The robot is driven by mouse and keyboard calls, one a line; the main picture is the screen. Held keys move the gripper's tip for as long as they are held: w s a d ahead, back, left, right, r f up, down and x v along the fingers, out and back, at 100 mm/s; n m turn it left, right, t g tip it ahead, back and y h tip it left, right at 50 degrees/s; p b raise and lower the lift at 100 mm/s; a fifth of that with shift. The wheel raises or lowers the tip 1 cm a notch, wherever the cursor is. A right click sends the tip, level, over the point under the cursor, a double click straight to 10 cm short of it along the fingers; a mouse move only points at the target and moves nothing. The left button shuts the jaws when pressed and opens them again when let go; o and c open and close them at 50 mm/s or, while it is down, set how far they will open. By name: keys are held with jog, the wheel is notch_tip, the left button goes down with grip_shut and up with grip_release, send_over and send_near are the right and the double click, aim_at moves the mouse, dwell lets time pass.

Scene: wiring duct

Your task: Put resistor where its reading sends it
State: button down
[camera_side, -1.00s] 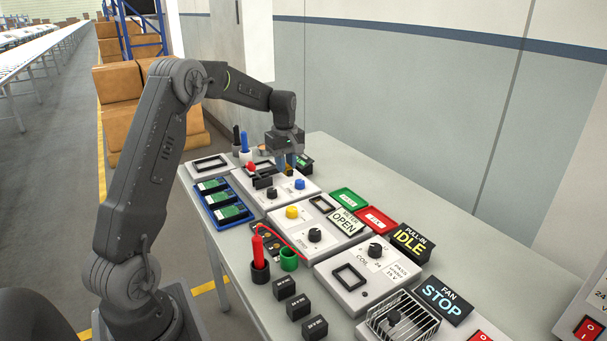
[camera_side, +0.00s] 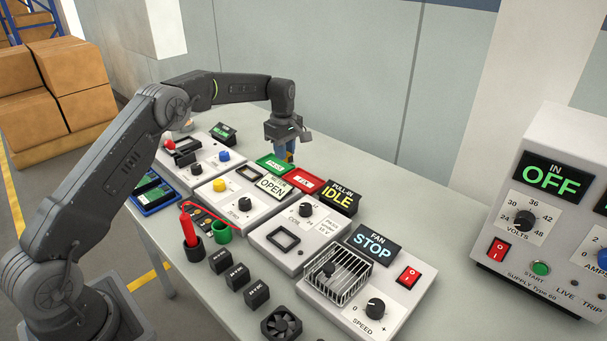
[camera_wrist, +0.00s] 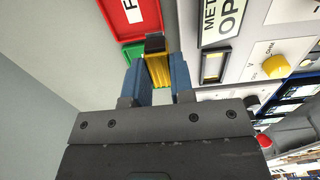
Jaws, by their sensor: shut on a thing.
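My gripper (camera_side: 284,152) has blue fingers, shut on the resistor (camera_wrist: 158,68), a gold ribbed body with a dark end in the wrist view. The resistor is hidden in the side view. The gripper hangs behind the meter unit, close to the green tray (camera_side: 268,163) and the red tray (camera_side: 318,189). The red tray (camera_wrist: 116,32) and part of the green tray (camera_wrist: 131,51) show ahead of the fingers in the wrist view. The meter display (camera_side: 271,187) reads OPEN. The meter unit's framed slot (camera_wrist: 213,66) looks empty.
Left of the meter is another unit with a blue knob (camera_side: 224,156). A red probe (camera_side: 188,228) stands in a holder at the front. The coil unit's display (camera_side: 340,199) reads IDLE and the fan display (camera_side: 373,244) STOP. A supply (camera_side: 545,215) stands right. The table behind the trays is clear.

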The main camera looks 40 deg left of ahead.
send_over(304, 182)
notch_tip(304, 182, down, 3)
jog(key=shift+f, duration=2.1)
jog(key=shift+f, duration=0.1)
jog(key=c, duration=1)
grip_release()
notch_tip(304, 182, up, 12)
jog(key=shift+r, duration=0.2)
